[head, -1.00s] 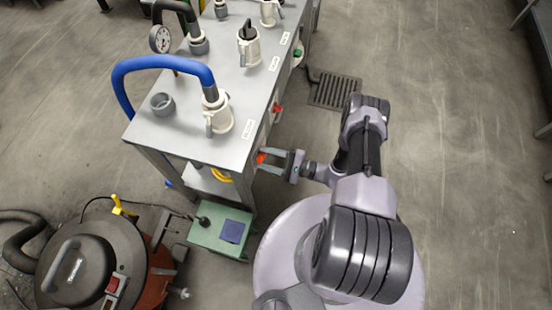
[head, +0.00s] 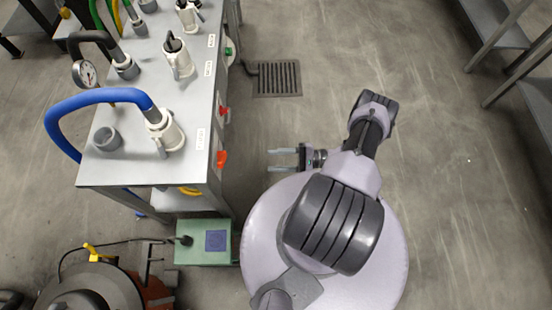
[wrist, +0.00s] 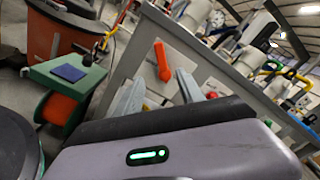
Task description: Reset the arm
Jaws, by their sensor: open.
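My gripper (head: 272,160) is open and empty in the head view, its two fingers pointing left toward the grey bench. There is clear space between the fingertips and the bench's right side. In the wrist view the two grey fingers (wrist: 160,92) are spread apart with nothing held between them. A red-orange handle (head: 221,158) is on the bench side, left of the gripper; it also shows in the wrist view (wrist: 162,62), hanging roughly downward.
The grey bench (head: 130,172) carries white valves, a blue hose (head: 95,98) and a gauge (head: 85,74). A green box (head: 195,252) with a blue pad stands at its foot. A vacuum machine (head: 95,290) is lower left. The floor at right is open, with shelving at upper right.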

